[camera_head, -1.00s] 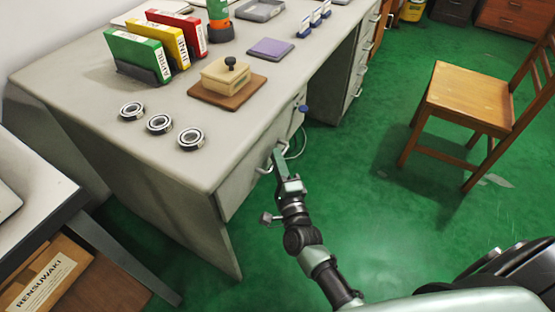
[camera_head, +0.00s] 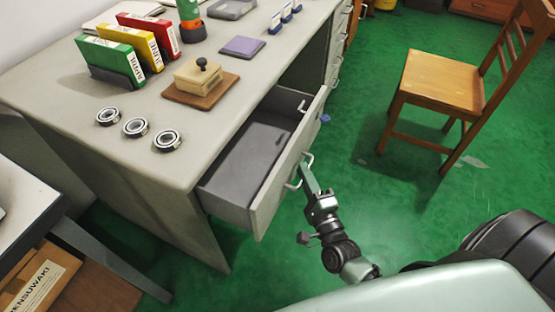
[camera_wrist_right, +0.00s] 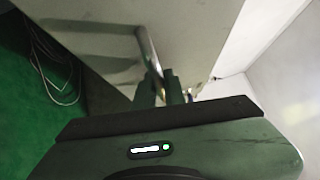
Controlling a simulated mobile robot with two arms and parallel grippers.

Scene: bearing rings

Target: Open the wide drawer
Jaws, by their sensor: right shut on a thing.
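The wide drawer (camera_head: 247,160) stands pulled out from the grey desk (camera_head: 145,180), and its inside shows empty in the head view. Its front has a metal handle (camera_head: 296,180). My right gripper (camera_head: 309,178) is shut on this handle, in front of the drawer. In the right wrist view the handle (camera_wrist_right: 148,50) runs down between the fingertips (camera_wrist_right: 162,88). My left gripper is not in view.
Several bearing rings lie on the desktop, one of them at its front (camera_head: 168,140). A wooden box (camera_head: 197,78), binders (camera_head: 112,62) and a purple pad (camera_head: 243,46) are also there. A wooden chair (camera_head: 440,85) stands to the right on green floor.

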